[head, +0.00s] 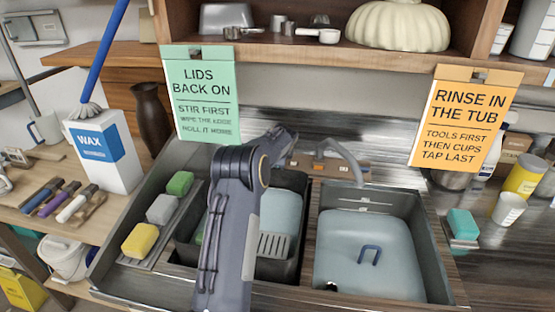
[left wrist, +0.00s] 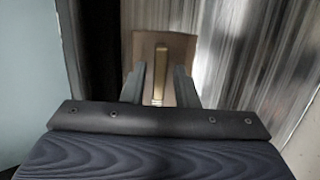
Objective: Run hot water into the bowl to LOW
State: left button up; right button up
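The sink has a right bowl (head: 435,262) and a dark left bowl (head: 185,252). In the right bowl a flat pale-blue surface bears a blue U-shaped handle (head: 369,254); I cannot tell whether it is water or a panel. A grey curved spout (head: 345,155) is behind the bowls, by a wooden tap plate (head: 355,170). I see no stream of water. My left arm reaches to this plate, hiding part of it in the head view. In the left wrist view, my left gripper (left wrist: 160,85) is open, its fingers either side of a brass lever (left wrist: 160,72), with gaps. My right gripper is out of view.
Sponges (head: 162,209) line the sink's left edge, beside a wax box (head: 105,150). A green sign (head: 203,95) and an orange sign (head: 464,120) hang from the shelf above. A teal sponge (head: 463,224) and a white cup (head: 508,208) stand at the right.

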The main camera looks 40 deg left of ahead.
pick_arm(q)
jog(key=shift+o, duration=0.4)
jog(key=shift+s+d+r, duration=0.15)
jog(key=shift+s+r, duration=0.05)
jog(key=shift+r, duration=0.05)
jog(key=b+v, duration=0.1)
jog(key=v, duration=0.6)
jog(key=shift+b, duration=0.4)
